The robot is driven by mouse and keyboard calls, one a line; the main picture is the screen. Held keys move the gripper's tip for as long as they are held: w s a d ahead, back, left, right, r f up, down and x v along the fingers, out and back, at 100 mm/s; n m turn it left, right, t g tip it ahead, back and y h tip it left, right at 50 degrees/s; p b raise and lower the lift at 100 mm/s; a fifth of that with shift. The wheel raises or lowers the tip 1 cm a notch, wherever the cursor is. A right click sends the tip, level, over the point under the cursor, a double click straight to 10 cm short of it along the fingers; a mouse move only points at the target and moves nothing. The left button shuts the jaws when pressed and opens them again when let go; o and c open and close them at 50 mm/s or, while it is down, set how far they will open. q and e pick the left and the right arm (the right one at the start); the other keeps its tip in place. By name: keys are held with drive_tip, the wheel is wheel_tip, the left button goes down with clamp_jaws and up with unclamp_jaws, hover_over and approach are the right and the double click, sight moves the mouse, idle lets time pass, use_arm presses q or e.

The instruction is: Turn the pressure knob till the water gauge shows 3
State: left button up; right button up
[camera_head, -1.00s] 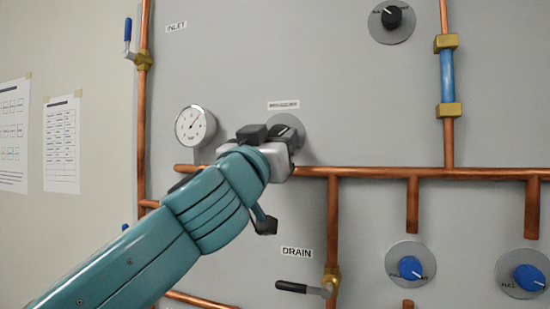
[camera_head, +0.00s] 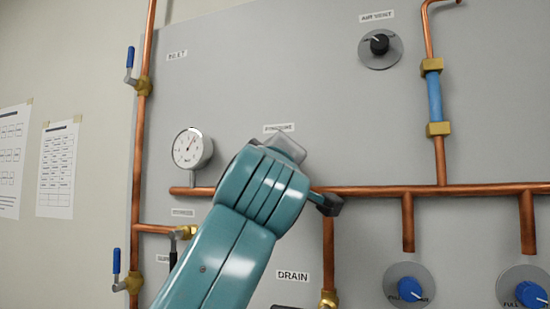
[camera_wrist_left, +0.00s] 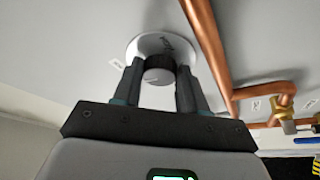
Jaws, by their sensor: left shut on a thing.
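The pressure knob (camera_wrist_left: 160,72) is a small dark knob on a round pale plate (camera_wrist_left: 141,44) in the left wrist view. My left gripper (camera_wrist_left: 158,76) is shut on the knob, one finger on each side. In the head view my teal left arm hides the knob and the fingers, just below the pressure label (camera_head: 279,128). The round white water gauge (camera_head: 192,147) is on the panel to the left of my arm. Its needle points up and slightly right; the numbers are too small to read. My right gripper is not in view.
A horizontal copper pipe (camera_head: 390,190) runs just below the knob area. The air vent knob (camera_head: 380,45) and two blue knobs (camera_head: 409,289) (camera_head: 530,294) are to the right. Blue-handled valves (camera_head: 130,58) (camera_head: 116,262) are at the left.

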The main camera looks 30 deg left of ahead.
use_arm(q)
drive_tip(key=shift+s+r+n+g, duration=0.1)
drive_tip(key=shift+n+g, duration=0.2)
drive_tip(key=shift+n, duration=0.4)
drive_tip(key=shift+a, duration=0.1)
drive_tip(key=o, duration=1.1)
drive_tip(key=shift+s, duration=0.1)
drive_tip(key=shift+c, duration=0.2)
drive_tip(key=b+v, duration=0.7)
drive_tip(key=v, duration=0.9)
drive_tip(key=shift+s+b, duration=0.2)
drive_tip(key=shift+b, duration=0.1)
drive_tip(key=shift+s, duration=0.15)
